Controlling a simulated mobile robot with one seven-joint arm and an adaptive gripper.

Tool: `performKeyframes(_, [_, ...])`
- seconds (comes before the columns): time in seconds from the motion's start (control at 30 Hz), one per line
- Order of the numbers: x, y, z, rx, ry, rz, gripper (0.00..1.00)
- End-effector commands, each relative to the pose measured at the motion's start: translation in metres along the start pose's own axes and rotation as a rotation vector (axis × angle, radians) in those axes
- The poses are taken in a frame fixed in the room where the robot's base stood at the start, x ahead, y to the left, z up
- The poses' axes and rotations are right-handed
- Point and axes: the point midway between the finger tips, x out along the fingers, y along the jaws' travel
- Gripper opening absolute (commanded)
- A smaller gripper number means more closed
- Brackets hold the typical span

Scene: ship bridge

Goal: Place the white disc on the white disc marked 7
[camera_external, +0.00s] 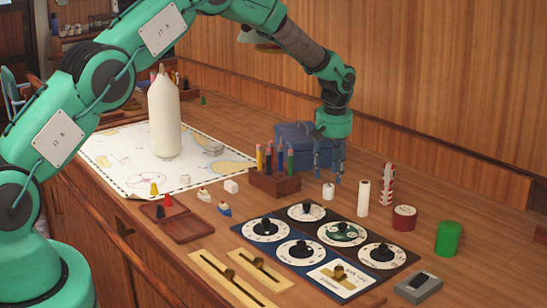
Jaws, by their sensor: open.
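My gripper (325,177) points down over the table with its fingers apart. Just below it, slightly left of the picture's right finger, stands a small white round piece (328,191) with a dark spot on top. It seems to be on the table, not held. I cannot tell whether it is one disc or several stacked. No number 7 is readable on it or anywhere else. Round white dials (266,229) with black knobs lie on a dark panel to the front, but their markings are too small to read.
Close by are a pencil holder (275,182), a white cylinder (363,198), a red-and-white striped post (387,184), a red tin (404,217) and a green cylinder (448,238). A blue box (305,146) is behind my gripper. A tall white bottle (164,115) stands on the chart (115,152).

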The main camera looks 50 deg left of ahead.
Motion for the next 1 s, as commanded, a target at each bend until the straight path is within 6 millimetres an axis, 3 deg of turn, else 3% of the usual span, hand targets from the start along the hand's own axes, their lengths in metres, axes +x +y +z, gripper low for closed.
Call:
performKeyframes(0.3, [-0.054,0.001,0.000,0.000,0.001,0.001,0.45])
performKeyframes(0.5, [-0.075,0.001,0.000,0.000,0.001,0.001,0.45])
performKeyframes(1.0, [-0.082,0.000,0.000,0.000,0.000,0.000,0.45])
